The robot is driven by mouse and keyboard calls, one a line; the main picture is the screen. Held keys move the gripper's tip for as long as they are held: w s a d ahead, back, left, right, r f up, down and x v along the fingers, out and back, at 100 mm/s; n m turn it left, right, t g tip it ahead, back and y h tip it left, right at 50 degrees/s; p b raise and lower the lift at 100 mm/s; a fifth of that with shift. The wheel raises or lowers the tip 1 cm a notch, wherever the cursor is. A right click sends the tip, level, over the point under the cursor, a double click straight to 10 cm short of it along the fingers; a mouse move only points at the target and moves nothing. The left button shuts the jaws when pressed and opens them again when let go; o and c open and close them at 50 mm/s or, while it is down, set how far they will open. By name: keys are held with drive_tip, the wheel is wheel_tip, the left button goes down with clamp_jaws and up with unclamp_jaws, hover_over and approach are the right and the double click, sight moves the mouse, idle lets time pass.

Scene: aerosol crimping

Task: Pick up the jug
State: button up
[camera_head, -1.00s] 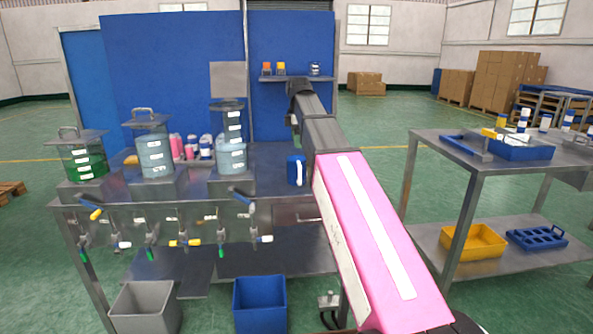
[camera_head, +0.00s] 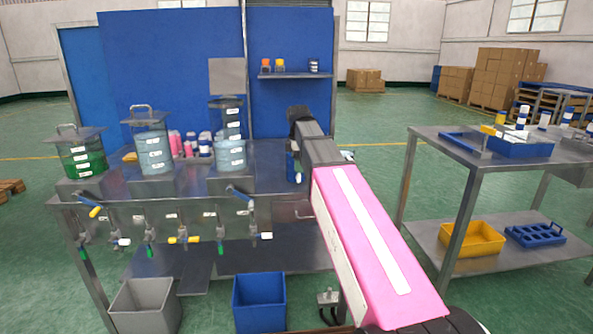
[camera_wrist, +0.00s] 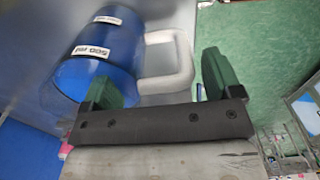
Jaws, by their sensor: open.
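The jug is a blue cylinder (camera_wrist: 95,55) with white "500 ml" labels and a pale loop handle (camera_wrist: 180,68). In the wrist view it fills the upper left. My gripper (camera_wrist: 157,68) is open, with its two green fingers apart. The handle appears between the fingers in this view, the left finger overlapping the jug's side. I cannot tell whether either touches. In the head view the jug (camera_head: 290,167) stands on the steel table, partly hidden by my arm, and my gripper's fingers are not visible.
The steel table (camera_head: 205,187) carries several filled vessels, including a green one (camera_head: 82,156), left of the jug. Valves hang along its front edge. Bins, one blue (camera_head: 259,303), stand below. A second table (camera_head: 455,160) with trays stands at the right. Open floor separates the tables.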

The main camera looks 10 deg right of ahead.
drive_tip(key=shift+f, duration=0.2)
drive_tip(key=c, duration=1.2)
drive_tip(key=shift+c, duration=0.2)
drive_tip(key=shift+r, duration=0.1)
drive_tip(key=shift+r, duration=0.6)
wheel_tip(320, 180, up, 3)
drive_tip(key=shift+w+f, duration=0.1)
drive_tip(key=shift+f, duration=0.1)
drive_tip(key=s+a+r, duration=0.7)
drive_tip(key=a, duration=0.2)
drive_tip(key=shift+s+a, duration=0.15)
